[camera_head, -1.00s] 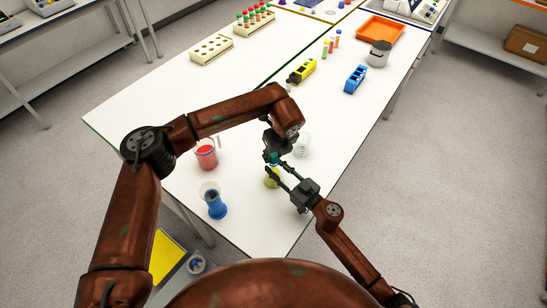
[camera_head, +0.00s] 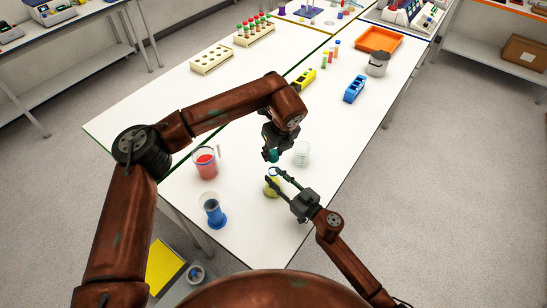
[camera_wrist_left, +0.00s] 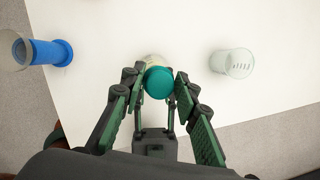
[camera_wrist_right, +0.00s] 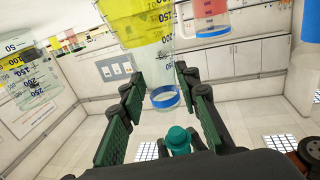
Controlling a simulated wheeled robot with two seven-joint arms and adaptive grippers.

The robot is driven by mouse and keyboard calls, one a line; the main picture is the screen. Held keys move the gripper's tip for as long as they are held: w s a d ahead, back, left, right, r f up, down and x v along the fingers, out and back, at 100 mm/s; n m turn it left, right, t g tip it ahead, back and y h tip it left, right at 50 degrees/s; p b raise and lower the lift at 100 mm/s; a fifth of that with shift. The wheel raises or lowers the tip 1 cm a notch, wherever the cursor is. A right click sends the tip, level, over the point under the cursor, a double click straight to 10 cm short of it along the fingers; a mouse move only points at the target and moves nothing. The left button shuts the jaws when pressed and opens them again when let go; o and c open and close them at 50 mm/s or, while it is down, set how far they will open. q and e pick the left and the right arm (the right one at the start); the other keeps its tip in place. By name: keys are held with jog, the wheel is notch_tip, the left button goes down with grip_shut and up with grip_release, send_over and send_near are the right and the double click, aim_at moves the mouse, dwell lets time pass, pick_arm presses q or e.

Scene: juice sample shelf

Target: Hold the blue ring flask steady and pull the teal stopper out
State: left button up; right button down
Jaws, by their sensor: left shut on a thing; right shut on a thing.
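The blue ring flask (camera_head: 270,189) holds yellow liquid and stands on the white table. In the right wrist view, its neck with the blue ring (camera_wrist_right: 164,99) is between the fingers of my right gripper (camera_wrist_right: 160,82), which is shut on the neck. In the head view, my right gripper (camera_head: 273,176) reaches it from the right. My left gripper (camera_head: 272,154) is shut on the teal stopper (camera_head: 273,157) above the flask. The stopper is clear of the neck in the right wrist view (camera_wrist_right: 179,138). In the left wrist view, the stopper (camera_wrist_left: 159,83) partly hides the flask.
A clear beaker (camera_head: 302,154) stands close right of my left gripper. A beaker of red liquid (camera_head: 205,163) and a blue vessel (camera_head: 214,212) stand to the left. A yellow block (camera_head: 306,78), a blue rack (camera_head: 355,88) and a grey pot (camera_head: 377,63) are farther back.

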aim_at(274, 152)
pick_arm(q)
jog(key=shift+r, duration=1.75)
pick_arm(e)
jog(key=c, duration=1.4)
grip_release()
jog(key=v, duration=1.2)
jog(key=shift+d, duration=0.1)
